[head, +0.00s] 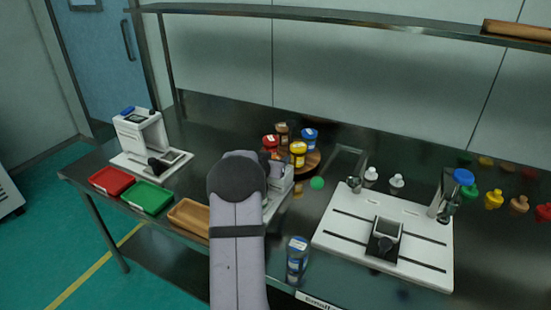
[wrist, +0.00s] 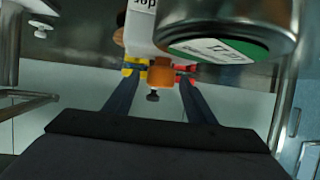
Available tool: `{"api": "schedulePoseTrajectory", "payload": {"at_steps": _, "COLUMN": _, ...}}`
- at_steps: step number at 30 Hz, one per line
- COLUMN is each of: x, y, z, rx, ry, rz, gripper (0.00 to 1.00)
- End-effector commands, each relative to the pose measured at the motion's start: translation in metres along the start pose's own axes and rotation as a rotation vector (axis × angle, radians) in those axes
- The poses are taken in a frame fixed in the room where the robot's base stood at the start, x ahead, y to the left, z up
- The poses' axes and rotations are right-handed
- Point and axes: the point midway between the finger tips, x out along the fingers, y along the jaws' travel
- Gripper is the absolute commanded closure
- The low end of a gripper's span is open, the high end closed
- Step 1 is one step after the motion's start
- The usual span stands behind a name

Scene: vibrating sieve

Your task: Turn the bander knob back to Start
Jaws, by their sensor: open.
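An orange block-like part (wrist: 160,76), which looks like the bander knob, sits on a white machine body in the wrist view. My gripper (wrist: 159,80) is open, with one dark finger on each side of this part and a visible gap on both sides. An upside-down label on the white body seems to read "Stop". The knob's pointing direction is unclear. In the head view the white machine (head: 282,186) is largely hidden behind my arm, and my fingers are hidden too.
A silver cylinder (wrist: 230,25) with a green-edged label is close beside the fingers. Red (head: 271,141), blue (head: 310,134) and yellow (head: 298,149) lidded jars stand behind the machine. A blue-lidded jar (head: 297,258) stands near the front edge. A white board (head: 340,238) lies to the right.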

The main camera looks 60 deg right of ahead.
Motion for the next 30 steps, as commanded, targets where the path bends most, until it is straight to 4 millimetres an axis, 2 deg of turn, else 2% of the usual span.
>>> {"api": "schedulePoseTrajectory", "payload": {"at_steps": 5, "x": 0.0074, "y": 0.0, "z": -0.0001, "rx": -0.001, "ry": 0.001, "rz": 0.0, "gripper": 0.5}}
{"api": "schedulePoseTrajectory", "payload": {"at_steps": 13, "x": 0.0082, "y": -0.0001, "z": 0.0002, "rx": -0.001, "ry": 0.0, "rz": 0.0, "gripper": 0.5}}
{"api": "schedulePoseTrajectory", "payload": {"at_steps": 14, "x": 0.0082, "y": -0.0001, "z": 0.0002, "rx": -0.001, "ry": 0.0, "rz": 0.0, "gripper": 0.54}}
{"api": "schedulePoseTrajectory", "payload": {"at_steps": 18, "x": 0.0081, "y": -0.0001, "z": 0.0002, "rx": 0.0, "ry": 0.0, "rz": 0.0, "gripper": 0.88}}
{"api": "schedulePoseTrajectory", "payload": {"at_steps": 19, "x": 0.008, "y": -0.0001, "z": 0.0002, "rx": 0.0, "ry": 0.0, "rz": 0.0, "gripper": 0.91}}
{"api": "schedulePoseTrajectory", "payload": {"at_steps": 30, "x": 0.0067, "y": -0.0005, "z": -0.0023, "rx": 0.009, "ry": -0.002, "rz": 0.021, "gripper": 0.9}}
